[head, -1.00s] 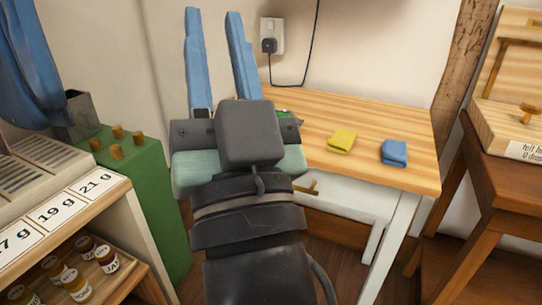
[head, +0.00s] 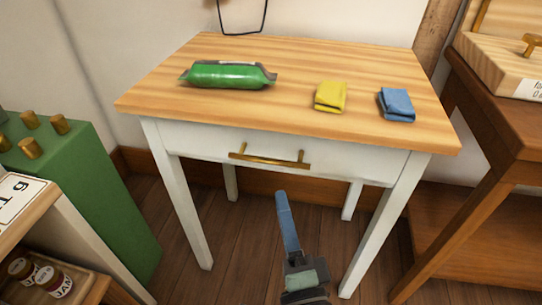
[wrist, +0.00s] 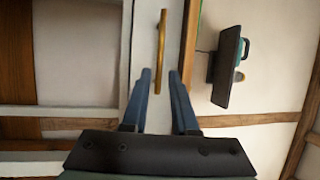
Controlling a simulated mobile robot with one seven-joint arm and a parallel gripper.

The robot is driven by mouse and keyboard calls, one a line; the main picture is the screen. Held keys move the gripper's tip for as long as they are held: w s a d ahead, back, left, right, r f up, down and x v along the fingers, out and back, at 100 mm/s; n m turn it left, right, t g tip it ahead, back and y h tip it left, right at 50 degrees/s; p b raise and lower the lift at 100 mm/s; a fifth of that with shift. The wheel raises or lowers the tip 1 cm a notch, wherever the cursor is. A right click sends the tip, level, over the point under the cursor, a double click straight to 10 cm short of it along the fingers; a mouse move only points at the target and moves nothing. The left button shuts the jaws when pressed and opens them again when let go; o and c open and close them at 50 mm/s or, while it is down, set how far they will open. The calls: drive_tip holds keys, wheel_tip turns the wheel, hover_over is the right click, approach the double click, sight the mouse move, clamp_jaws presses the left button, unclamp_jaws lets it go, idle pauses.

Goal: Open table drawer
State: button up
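The white table (head: 360,130) has a wooden top and one drawer (head: 330,168) in its front. The drawer front looks flush with the frame. Its brass bar handle (head: 268,158) runs sideways across the drawer front. My gripper (head: 281,195) is below and in front of the handle in the head view, seen edge-on, so one blue finger hides the other. In the wrist view my gripper (wrist: 160,74) has its two fingers apart and empty. The handle (wrist: 161,50) appears ahead, lined up with the gap between them, not clearly touching either finger.
On the tabletop lie a green packet (head: 230,75), a yellow folded cloth (head: 331,97) and a blue one (head: 397,104). A brown wooden table (head: 500,160) stands close on the right. A green cabinet (head: 85,185) and a jar shelf (head: 75,250) stand left. Floor under the table is open.

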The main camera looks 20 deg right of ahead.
sight(271, 159)
drive_tip(key=p+x, duration=0.2)
drive_tip(key=x, duration=0.8)
drive_tip(key=shift+w+r, duration=0.1)
drive_tip(key=shift+w, duration=0.05)
clamp_jaws()
idle(1.1)
